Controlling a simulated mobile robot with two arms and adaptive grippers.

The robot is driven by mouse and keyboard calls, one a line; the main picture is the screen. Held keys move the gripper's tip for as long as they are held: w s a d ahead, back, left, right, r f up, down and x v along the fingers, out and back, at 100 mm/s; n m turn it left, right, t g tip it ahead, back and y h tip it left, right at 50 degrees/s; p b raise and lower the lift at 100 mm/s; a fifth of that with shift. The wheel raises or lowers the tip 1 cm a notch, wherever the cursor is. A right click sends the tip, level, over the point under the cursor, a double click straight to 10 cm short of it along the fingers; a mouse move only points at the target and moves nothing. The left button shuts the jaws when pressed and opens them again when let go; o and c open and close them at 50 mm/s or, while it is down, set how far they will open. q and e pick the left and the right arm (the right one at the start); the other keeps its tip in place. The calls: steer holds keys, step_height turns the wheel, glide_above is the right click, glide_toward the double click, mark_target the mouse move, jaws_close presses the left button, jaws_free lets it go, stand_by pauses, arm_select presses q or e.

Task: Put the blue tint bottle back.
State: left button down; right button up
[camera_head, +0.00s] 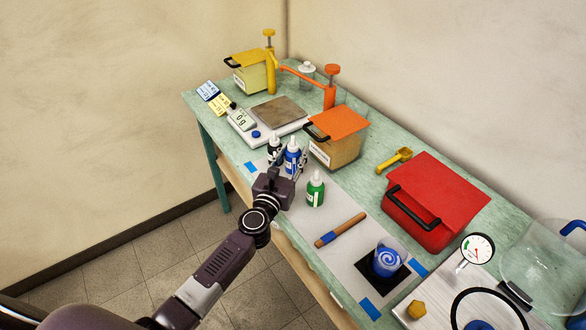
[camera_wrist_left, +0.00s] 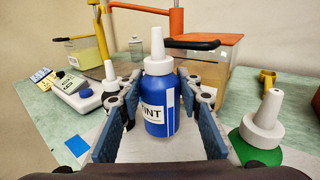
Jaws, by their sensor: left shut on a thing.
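The blue tint bottle (camera_head: 292,160) has a white cone cap and a "TINT" label. It is upright between the fingers of my left gripper (camera_head: 289,166), which is shut on it. In the left wrist view the bottle (camera_wrist_left: 158,108) fills the middle, with a finger pad on each side. I cannot tell whether its base touches the bench mat. A black bottle (camera_head: 274,153) stands close on its left, and a green bottle (camera_head: 315,189) stands apart on its right, nearer the front. My right gripper is not in view.
A scale (camera_head: 272,127) and an orange-lidded bin (camera_head: 335,148) stand behind the bottles. On the mat to the right are a wooden stick (camera_head: 341,230) and a cup with blue swirl (camera_head: 388,259). A red case (camera_head: 433,205) lies behind. Bare bench shows beside the yellow scoop (camera_head: 394,160).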

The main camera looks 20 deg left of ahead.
mark_target(290, 169)
arm_select(q)
steer(key=shift+f+b, duration=1.35)
steer(key=shift+f, duration=0.6)
steer(key=shift+f, duration=0.2)
steer(key=c, duration=1.4)
jaws_free()
steer(key=shift+r, duration=0.15)
steer(key=shift+r, duration=0.15)
steer(key=s, duration=1.1)
steer(key=shift+a, duration=0.15)
steer(key=shift+s+b, duration=0.3)
steer(key=shift+s, duration=0.25)
